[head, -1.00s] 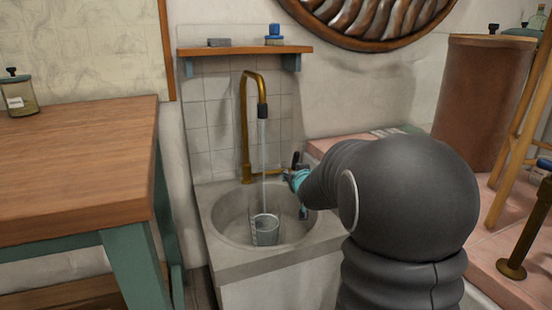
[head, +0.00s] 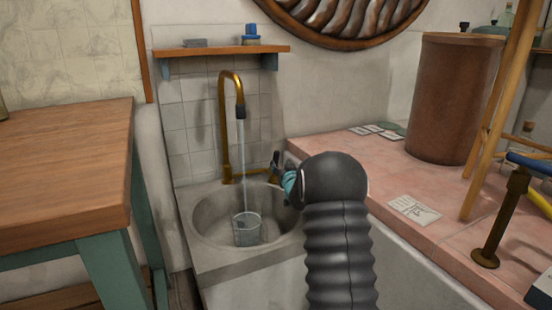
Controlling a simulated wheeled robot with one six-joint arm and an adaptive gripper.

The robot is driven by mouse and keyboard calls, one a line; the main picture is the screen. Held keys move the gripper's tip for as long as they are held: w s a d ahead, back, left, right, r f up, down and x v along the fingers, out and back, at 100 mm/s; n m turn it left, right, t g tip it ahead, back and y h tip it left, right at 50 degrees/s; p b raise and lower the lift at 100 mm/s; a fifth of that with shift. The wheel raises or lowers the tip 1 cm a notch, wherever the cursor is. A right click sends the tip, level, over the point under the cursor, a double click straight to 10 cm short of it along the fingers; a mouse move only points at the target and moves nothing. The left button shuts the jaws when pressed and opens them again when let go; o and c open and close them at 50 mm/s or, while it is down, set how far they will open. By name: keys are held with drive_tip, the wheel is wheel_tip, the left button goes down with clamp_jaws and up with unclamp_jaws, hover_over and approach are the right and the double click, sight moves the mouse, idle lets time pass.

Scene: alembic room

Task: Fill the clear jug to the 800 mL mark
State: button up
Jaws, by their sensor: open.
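The clear jug (head: 247,232) stands upright in the round sink basin (head: 212,232). A thin stream of water (head: 243,165) runs from the brass tap (head: 230,130) down into it. The water level and the jug's marks are too small to read. My gripper (head: 288,182), teal, is at the right rim of the basin, beside the tap's dark lever (head: 276,161). It is open and apart from the jug. My dark arm hides part of it, and I cannot tell whether it touches the lever.
A wooden table (head: 70,165) stands at the left. A shelf (head: 225,50) hangs above the tap. A pink tiled counter (head: 400,170) at the right bears a brown cylinder (head: 450,100), cards (head: 414,209) and a wooden stand (head: 493,120).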

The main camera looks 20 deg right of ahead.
sight(277, 158)
drive_tip(key=w, duration=0.5)
drive_tip(key=w+d, duration=0.1)
drive_tip(key=w, duration=0.1)
drive_tip(key=shift+w, duration=0.2)
clamp_jaws()
